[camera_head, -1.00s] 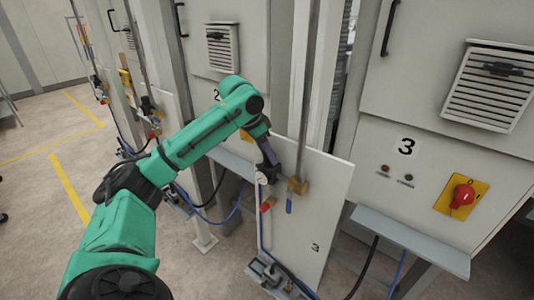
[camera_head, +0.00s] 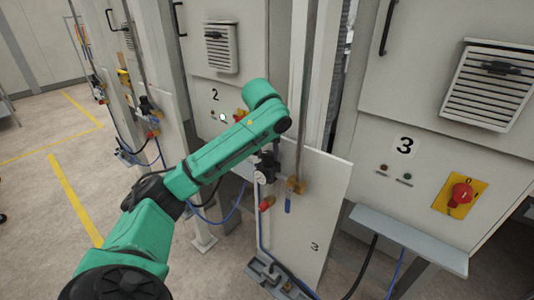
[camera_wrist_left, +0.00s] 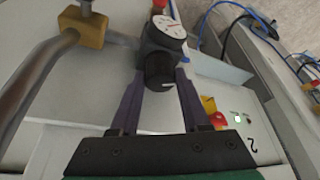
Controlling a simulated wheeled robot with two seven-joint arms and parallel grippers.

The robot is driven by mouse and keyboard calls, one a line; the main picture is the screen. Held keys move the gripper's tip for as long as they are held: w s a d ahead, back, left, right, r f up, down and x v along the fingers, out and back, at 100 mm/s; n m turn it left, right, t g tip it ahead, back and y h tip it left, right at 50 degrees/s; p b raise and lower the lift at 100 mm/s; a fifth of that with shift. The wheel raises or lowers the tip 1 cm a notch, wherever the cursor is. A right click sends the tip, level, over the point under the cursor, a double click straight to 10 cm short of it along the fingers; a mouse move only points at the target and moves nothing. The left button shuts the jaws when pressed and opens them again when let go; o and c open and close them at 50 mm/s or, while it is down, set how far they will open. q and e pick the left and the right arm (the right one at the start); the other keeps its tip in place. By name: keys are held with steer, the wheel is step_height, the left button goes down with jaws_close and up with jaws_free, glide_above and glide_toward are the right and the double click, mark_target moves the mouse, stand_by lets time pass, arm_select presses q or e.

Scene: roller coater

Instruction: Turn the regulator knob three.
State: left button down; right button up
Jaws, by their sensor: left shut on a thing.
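The regulator of station three (camera_head: 267,166) is a dark body with a round white gauge, mounted on the grey panel marked 3 (camera_head: 318,215). In the left wrist view its black knob (camera_wrist_left: 158,70) points toward the camera, with the gauge (camera_wrist_left: 166,25) just beyond it. My left gripper (camera_wrist_left: 161,74) is shut on the knob, one purple finger on each side of it. In the head view my green left arm hides most of this gripper. My right gripper is in neither view.
A brass-coloured fitting (camera_head: 296,186) and a vertical pipe stand close beside the regulator. A red valve handle (camera_head: 267,203) and blue hose are below it. A cabinet marked 3 with a red switch (camera_head: 461,195) is at right. Open floor lies at left.

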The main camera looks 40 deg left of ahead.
arm_select(q)
steer(key=shift+n+g+y, duration=0.3)
steer(key=shift+n, duration=0.5)
steer(key=c, duration=0.7)
jaws_free()
steer(key=shift+o, duration=0.2)
